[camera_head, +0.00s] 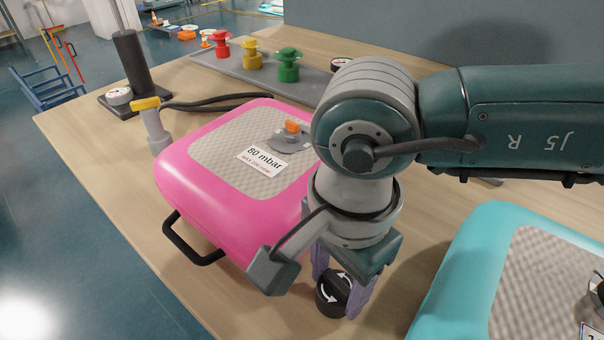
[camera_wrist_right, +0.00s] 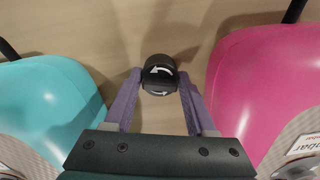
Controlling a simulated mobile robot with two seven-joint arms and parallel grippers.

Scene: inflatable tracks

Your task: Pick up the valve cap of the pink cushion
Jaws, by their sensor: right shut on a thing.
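The pink cushion (camera_head: 225,205) lies on the table with a grey patch and an "80 mbar" label on top. Its valve (camera_head: 290,138) has a grey base and an orange part on it. My right gripper (camera_head: 338,290) is between the pink cushion and a turquoise cushion, pointing down. Its purple fingers are shut on a black round cap (camera_head: 333,297) with white curved arrows. The cap (camera_wrist_right: 158,76) also shows between the fingers in the right wrist view. I cannot tell whether the cap touches the table. My left gripper is not in view.
The turquoise cushion (camera_head: 470,270) lies at the right. A grey rack (camera_head: 220,68) with red, yellow and green valve pieces stands at the back. A hose with a yellow-topped grey fitting (camera_head: 152,122) is left of the pink cushion. Bare table (camera_head: 120,185) shows at the left.

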